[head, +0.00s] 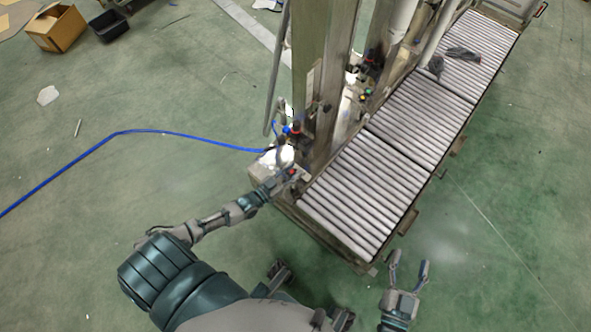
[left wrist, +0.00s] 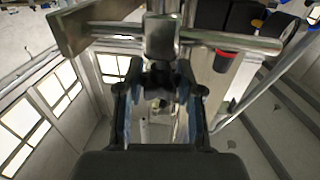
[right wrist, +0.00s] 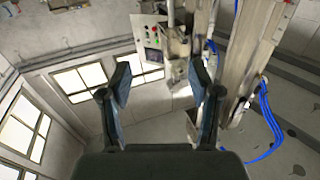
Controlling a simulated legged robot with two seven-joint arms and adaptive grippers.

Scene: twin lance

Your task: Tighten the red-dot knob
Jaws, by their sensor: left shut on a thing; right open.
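My left gripper (head: 284,178) reaches the base of the metal post, where a small red spot (head: 292,172) shows at its fingertips. In the left wrist view its fingers are shut on a dark knob-like part (left wrist: 158,78) below a metal block (left wrist: 162,38). I take this part for the red-dot knob, but its dot is not clear in that view. A black cylinder with a red band (left wrist: 226,60) sits to the right of the fingers, apart from them. My right gripper (head: 409,262) is open and empty, off the near end of the conveyor.
The roller conveyor (head: 375,175) runs to the upper right beside the metal post (head: 322,80). A blue hose (head: 120,132) crosses the floor to the post. The right wrist view shows a control panel (right wrist: 152,52). A cardboard box (head: 57,28) and black tray (head: 109,26) lie far left. The right floor is clear.

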